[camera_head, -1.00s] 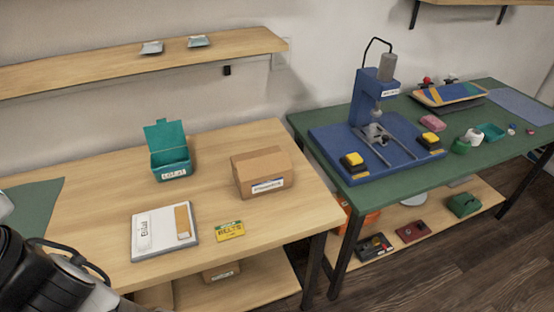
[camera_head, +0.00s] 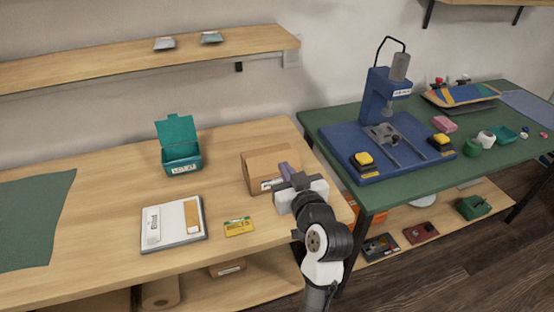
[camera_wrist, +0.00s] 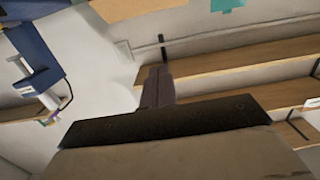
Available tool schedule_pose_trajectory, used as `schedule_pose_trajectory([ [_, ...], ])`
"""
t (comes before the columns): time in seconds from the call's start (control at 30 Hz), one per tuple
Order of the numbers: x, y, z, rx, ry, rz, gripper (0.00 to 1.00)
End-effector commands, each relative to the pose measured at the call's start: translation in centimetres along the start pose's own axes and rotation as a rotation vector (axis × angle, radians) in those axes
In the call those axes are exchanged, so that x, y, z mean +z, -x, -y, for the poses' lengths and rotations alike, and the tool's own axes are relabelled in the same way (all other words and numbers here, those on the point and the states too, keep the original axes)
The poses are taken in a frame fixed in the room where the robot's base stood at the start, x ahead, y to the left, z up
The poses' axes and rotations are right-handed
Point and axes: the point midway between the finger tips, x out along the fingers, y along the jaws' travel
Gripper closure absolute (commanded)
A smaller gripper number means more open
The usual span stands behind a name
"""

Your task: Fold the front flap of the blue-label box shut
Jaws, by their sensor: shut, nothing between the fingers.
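The cardboard box (camera_head: 262,160) stands near the right end of the wooden table in the head view. The wrist view shows the closed fingers (camera_wrist: 157,80) pointing up the picture; I cannot make out the label or flap there.
A teal bin (camera_head: 183,165) with a raised lid, a white and tan case (camera_head: 175,224) and a yellow box (camera_head: 239,227) share the table. A blue press (camera_head: 375,115) stands on the green table to the right.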

Motion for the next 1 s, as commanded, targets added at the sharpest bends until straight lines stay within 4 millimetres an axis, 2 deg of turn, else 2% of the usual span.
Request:
schedule_pose_trajectory([
  [0.03, 0.9, 0.6, -0.9, 0.009, -0.01, 0.025, 1.0],
  [0.13, 1.7, 1.0, -1.4, 0.009, -0.019, 0.049, 1.0],
  [0.27, 1.7, 0.0, -1.5, 0.008, -0.02, 0.052, 1.0],
  [0.37, 1.7, -1.7, -1.4, 0.006, -0.019, 0.053, 1.0],
  [0.7, 1.9, -8.9, -1.5, 0.007, -0.017, 0.052, 1.0],
  [0.83, 3.7, -10.3, -1.5, 0.009, -0.021, 0.054, 1.0],
  [1.0, 4.9, -11.3, -1.5, 0.01, -0.019, 0.051, 1.0],
])
